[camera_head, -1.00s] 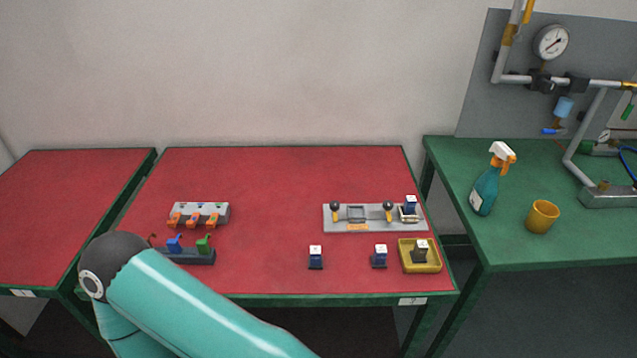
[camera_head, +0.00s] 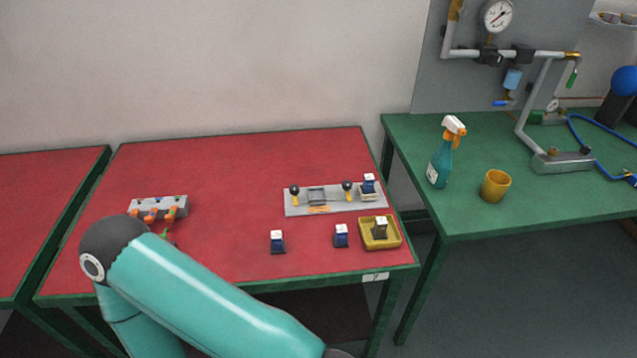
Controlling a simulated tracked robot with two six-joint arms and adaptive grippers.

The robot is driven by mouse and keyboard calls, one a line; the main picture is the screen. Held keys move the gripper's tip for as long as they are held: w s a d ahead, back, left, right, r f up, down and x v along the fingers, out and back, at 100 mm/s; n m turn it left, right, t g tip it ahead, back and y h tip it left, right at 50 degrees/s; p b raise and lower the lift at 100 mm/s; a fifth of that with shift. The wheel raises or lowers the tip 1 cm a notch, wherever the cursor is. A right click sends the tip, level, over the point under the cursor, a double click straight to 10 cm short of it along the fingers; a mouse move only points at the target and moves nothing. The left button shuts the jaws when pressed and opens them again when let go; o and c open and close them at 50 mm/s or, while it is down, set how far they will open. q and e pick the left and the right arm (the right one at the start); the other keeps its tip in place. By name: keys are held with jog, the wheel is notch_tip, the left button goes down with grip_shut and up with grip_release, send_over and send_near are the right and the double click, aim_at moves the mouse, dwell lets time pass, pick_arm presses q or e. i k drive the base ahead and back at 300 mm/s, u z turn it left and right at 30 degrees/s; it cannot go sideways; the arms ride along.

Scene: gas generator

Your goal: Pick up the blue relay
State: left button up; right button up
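One blue relay (camera_head: 277,243) with a white top stands upright on the red table. A second blue relay (camera_head: 341,238) stands to its right. A third blue relay (camera_head: 369,184) sits at the right end of the grey panel (camera_head: 302,207). A darker relay with a white top (camera_head: 380,229) stands in the yellow tray (camera_head: 395,236) near the table's front right corner. Neither gripper is in view. A teal arm of mine crosses the lower left, and its hand is out of the picture.
A grey block with orange levers (camera_head: 172,205) is at the table's left. A green table (camera_head: 455,222) on the right holds a spray bottle (camera_head: 441,158), a yellow cup (camera_head: 495,187) and pipework (camera_head: 535,140). The middle of the red table (camera_head: 235,185) is clear.

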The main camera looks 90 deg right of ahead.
aim_at(368, 186)
jog(key=k, duration=2.85)
jog(key=z, duration=0.95)
jog(key=i, duration=1)
jog(key=z, duration=0.05)
